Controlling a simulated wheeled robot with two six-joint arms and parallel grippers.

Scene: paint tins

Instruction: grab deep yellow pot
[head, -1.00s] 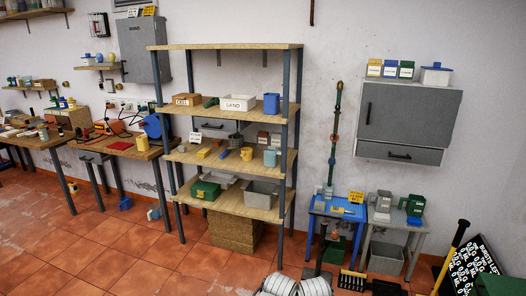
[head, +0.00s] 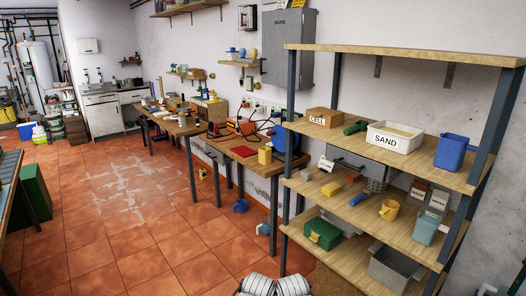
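A deep yellow pot with a handle (head: 389,210) stands on the middle board of the shelf rack at the right in the head view. Another yellow container (head: 265,156) stands at the near end of the wooden workbench, left of the rack. A small yellow thing (head: 202,173) is low down near the bench legs, and a yellow rounded item (head: 254,53) sits on a small wall shelf. I cannot tell whether these are pots. Neither of my grippers shows. White ribbed parts, likely mine, show at the bottom edge.
The shelf rack (head: 400,56) also holds a sand box (head: 395,137), a blue bin (head: 452,151), a green box (head: 322,233) and a grey tub (head: 395,268). Workbenches (head: 240,150) line the wall. The tiled floor (head: 130,215) at left is open; a green cabinet (head: 35,195) stands at its left edge.

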